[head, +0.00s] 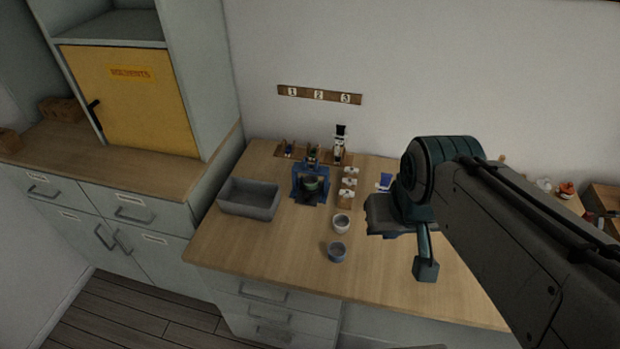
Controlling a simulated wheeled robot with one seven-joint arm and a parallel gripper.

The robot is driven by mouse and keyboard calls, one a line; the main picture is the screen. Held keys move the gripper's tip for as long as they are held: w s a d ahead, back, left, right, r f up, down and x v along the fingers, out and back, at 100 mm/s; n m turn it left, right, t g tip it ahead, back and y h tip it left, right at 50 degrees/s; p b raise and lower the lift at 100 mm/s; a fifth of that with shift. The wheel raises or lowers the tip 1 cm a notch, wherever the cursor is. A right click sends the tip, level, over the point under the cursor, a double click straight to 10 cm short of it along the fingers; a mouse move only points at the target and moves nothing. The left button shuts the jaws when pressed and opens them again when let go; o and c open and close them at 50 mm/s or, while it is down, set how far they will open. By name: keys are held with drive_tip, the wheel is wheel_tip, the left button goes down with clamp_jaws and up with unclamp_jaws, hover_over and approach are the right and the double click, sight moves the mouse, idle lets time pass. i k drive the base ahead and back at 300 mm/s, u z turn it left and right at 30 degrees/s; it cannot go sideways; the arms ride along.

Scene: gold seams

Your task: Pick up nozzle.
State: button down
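A low wooden rack (325,156) stands at the back of the worktop and holds small dark upright pieces, including a left piece (289,147) and a taller black-and-white piece (340,140). Any of these may be the nozzle; they are too small to tell. A blue stand (297,190) with a dark round cup in it is just in front of the rack. My gripper (412,250) hangs over the right part of the worktop, in front and to the right of the rack, apart from it. Its fingers are partly hidden, and nothing held is visible.
A grey open bin (249,197) is left of the stand. A wooden block with white-topped pieces (346,198), a white cup (341,223) and a grey cup (337,252) stand to its right. A numbered strip (319,95) is on the wall. The worktop's front left (260,250) is clear.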

sight(346, 192)
drive_tip(key=z, duration=1.75)
drive_tip(key=k, duration=1.05)
drive_tip(key=u, duration=1.2)
drive_tip(key=i, duration=1)
